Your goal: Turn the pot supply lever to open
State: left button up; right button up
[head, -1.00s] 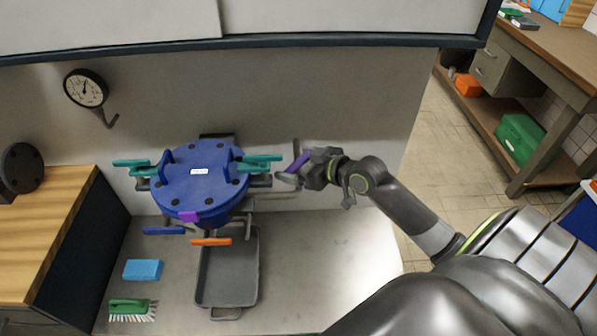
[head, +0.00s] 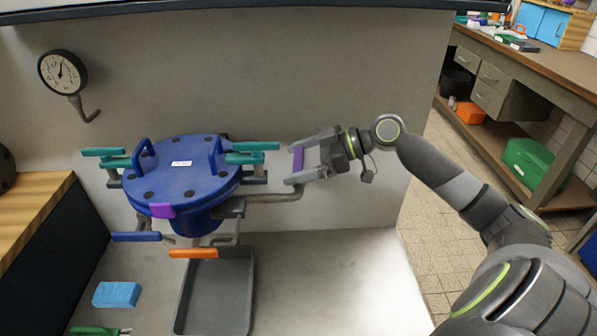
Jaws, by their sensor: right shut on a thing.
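The blue pot (head: 182,176) with a bolted lid and a small white label stands left of centre in the head view. A bent grey pipe (head: 270,197) runs from its right side toward my right gripper (head: 296,164). That gripper is shut on a purple lever (head: 298,158), which shows between its two fingers. The lever's lower part and its joint to the pipe are partly hidden by the fingers. Teal levers (head: 256,146) sit at both sides of the pot, with a dark blue lever (head: 136,237) and an orange lever (head: 193,254) at the front. My left gripper is not in view.
A gauge (head: 62,72) hangs on the wall behind. A grey tray (head: 216,295) lies below the pot, with a blue sponge (head: 117,294) left of it. The bench right of the tray is clear. A workbench (head: 525,75) stands at the far right.

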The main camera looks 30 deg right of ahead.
pick_arm(q)
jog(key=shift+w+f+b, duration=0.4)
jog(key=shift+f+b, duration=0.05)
jog(key=shift+b, duration=0.05)
pick_arm(e)
jog(key=shift+n+g+y, duration=0.4)
jog(key=shift+n+g, duration=0.2)
jog(key=shift+n, duration=0.1)
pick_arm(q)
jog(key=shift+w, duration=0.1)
pick_arm(e)
jog(key=o, duration=0.7)
jog(key=shift+s+d+r, duration=0.15)
jog(key=shift+s+d, duration=0.1)
jog(key=shift+d, duration=0.25)
pick_arm(q)
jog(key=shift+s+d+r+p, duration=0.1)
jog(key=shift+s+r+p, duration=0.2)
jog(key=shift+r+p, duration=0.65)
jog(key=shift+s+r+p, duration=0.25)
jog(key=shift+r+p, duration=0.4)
jog(key=shift+p, duration=0.5)
pick_arm(e)
jog(key=v, duration=1.6)
jog(key=shift+d+r, duration=0.15)
